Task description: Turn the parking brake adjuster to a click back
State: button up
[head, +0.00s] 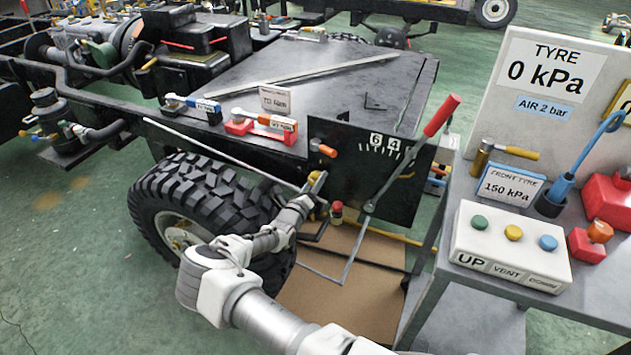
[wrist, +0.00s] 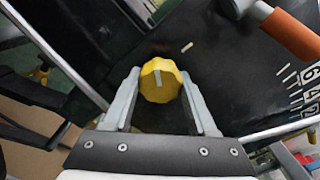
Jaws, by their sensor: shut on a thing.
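The parking brake adjuster appears to be the yellow faceted knob (wrist: 160,82) on the black panel (wrist: 222,85). A pale line on its face points almost straight up in the wrist view. A short white tick (wrist: 187,47) is on the panel, up and right of the knob. My gripper (wrist: 160,76) has one finger on each side of the knob and is shut on it. In the head view my gripper (head: 315,185) is at the panel's left side, and the knob is mostly hidden there. A lever with a red handle (head: 441,115) leans right in front of the panel.
An orange-ended handle (wrist: 292,32) sticks out close to the right of the knob. A numbered scale (head: 385,145) is on the panel. A big tyre (head: 200,195) stands left of my gripper. A grey bench with a button box (head: 510,245) stands at right.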

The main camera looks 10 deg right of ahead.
dwell(0.3)
jog(key=o, duration=1.4)
jog(key=shift+c, duration=0.2)
jog(key=p+v, duration=0.2)
jog(key=v, duration=1.5)
jog(key=shift+s+p, duration=0.2)
jog(key=shift+p, duration=0.15)
